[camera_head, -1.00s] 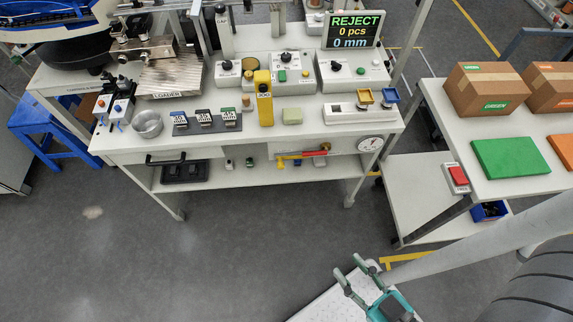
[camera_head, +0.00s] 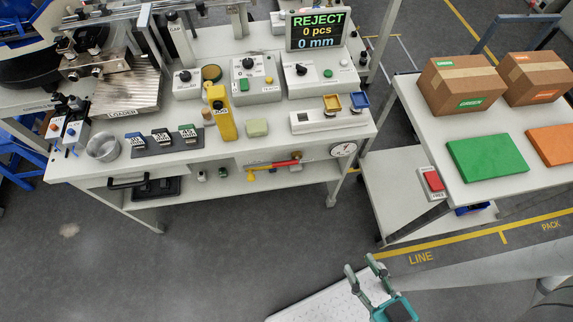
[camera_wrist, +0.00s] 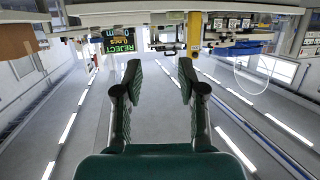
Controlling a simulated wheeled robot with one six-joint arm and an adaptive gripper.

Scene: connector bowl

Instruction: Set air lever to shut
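A red lever with yellow parts (camera_head: 275,165) lies about level under the bench's front edge, beside a round white dial gauge (camera_head: 343,149). It looks like the air lever; no label on it is readable. My gripper (camera_head: 361,265) is in the lower right of the head view, well in front of the bench and apart from the lever. In the wrist view my gripper (camera_wrist: 159,66) has its two dark green fingers spread, with nothing between them. I cannot make out the lever in the wrist view.
The white bench (camera_head: 225,150) carries control boxes, a yellow post (camera_head: 222,115), a metal bowl (camera_head: 102,147) and a REJECT screen (camera_head: 318,30). A side table (camera_head: 480,190) with cartons stands at right. Grey floor (camera_head: 240,245) before the bench is clear.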

